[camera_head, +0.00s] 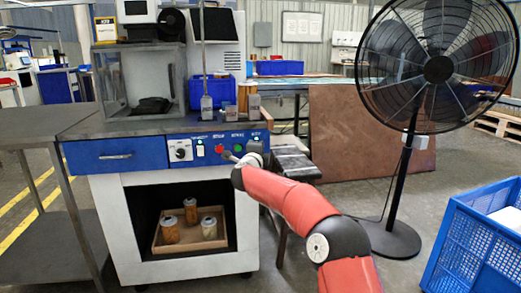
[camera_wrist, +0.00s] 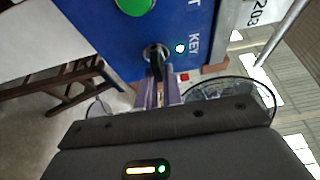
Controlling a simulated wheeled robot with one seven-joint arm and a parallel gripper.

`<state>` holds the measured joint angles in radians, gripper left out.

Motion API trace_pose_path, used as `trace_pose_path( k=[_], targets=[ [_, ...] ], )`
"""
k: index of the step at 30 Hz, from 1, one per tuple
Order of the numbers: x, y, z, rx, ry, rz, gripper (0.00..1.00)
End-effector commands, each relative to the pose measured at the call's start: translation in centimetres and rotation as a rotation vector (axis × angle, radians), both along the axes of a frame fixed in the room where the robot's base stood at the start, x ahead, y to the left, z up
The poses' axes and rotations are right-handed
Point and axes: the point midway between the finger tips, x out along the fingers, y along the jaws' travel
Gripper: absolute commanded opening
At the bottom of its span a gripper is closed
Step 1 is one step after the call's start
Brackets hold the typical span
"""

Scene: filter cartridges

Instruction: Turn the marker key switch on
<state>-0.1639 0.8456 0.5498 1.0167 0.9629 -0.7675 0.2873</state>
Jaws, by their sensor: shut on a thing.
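The key switch (camera_wrist: 156,51) sits on a blue panel beside the label KEY in the wrist view. A small lit indicator (camera_wrist: 180,48) is next to it. My gripper (camera_wrist: 158,92) is shut on the dark key (camera_wrist: 154,64) that sticks out of the switch. In the camera_head view my gripper (camera_head: 243,158) is at the right end of the blue control panel (camera_head: 160,150) and hides most of the key switch. The key's exact turn position is hard to tell.
A green button (camera_wrist: 135,4) is near the key switch. A tray (camera_head: 158,249) with several cartridges is on the shelf below. A fan (camera_head: 437,70) stands at right, a blue crate (camera_head: 470,245) in front.

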Motion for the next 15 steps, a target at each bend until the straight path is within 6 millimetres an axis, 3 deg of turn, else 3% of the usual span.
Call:
trace_pose_path(
  k=[11, 12, 15],
  targets=[
    [-0.15, 0.72, -0.26, 0.006, 0.006, 0.015, 0.00],
    [-0.15, 0.72, -0.25, 0.006, 0.006, 0.015, 0.12],
    [-0.16, 0.71, -0.21, 0.006, 0.005, 0.014, 0.25]
  ],
)
